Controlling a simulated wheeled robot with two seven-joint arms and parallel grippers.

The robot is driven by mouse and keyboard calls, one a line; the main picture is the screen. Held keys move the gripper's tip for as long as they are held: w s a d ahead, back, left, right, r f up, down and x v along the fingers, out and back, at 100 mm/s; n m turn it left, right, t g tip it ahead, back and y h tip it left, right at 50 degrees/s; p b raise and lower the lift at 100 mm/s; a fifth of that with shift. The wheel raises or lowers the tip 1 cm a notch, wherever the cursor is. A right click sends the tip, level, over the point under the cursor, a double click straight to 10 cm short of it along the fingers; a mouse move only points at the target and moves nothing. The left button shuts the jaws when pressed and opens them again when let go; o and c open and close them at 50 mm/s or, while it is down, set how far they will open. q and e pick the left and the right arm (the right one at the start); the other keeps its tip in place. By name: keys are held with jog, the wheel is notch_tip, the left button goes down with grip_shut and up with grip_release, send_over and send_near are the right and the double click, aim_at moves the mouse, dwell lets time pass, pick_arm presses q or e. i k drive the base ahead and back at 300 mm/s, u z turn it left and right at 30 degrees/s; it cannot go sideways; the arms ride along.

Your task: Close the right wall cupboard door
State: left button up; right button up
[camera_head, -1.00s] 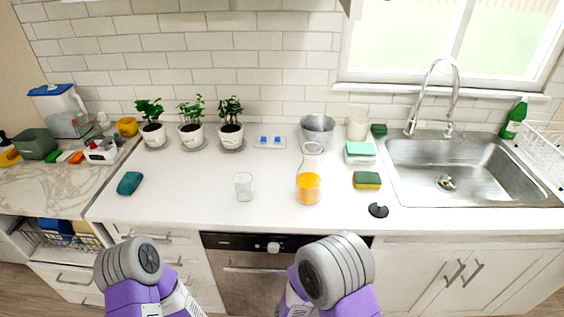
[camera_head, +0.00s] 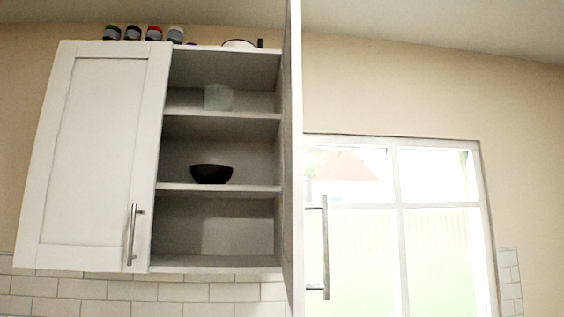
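The right wall cupboard door (camera_head: 293,150) stands open, swung out toward me and seen almost edge-on. Its metal bar handle (camera_head: 325,248) sticks out on the right side of the door, low down, in front of the window. The right half of the wall cupboard (camera_head: 220,259) is open to view, with shelves inside. The left cupboard door (camera_head: 95,150) is shut, with an upright bar handle (camera_head: 131,235) at its lower right. Neither of my grippers shows in the head view.
A dark bowl (camera_head: 211,174) sits on a middle shelf and a clear glass container (camera_head: 218,97) on the shelf above. Several small jars (camera_head: 133,33) and a white pot (camera_head: 239,43) stand on top of the cupboard. A window (camera_head: 400,204) is at the right.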

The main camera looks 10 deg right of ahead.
aim_at(294, 207)
jog(key=k, duration=0.5)
jog(key=z, duration=1.85)
jog(key=i, duration=1.1)
jog(key=u, duration=1.15)
jog(key=i, duration=0.3)
jog(key=u, duration=1.75)
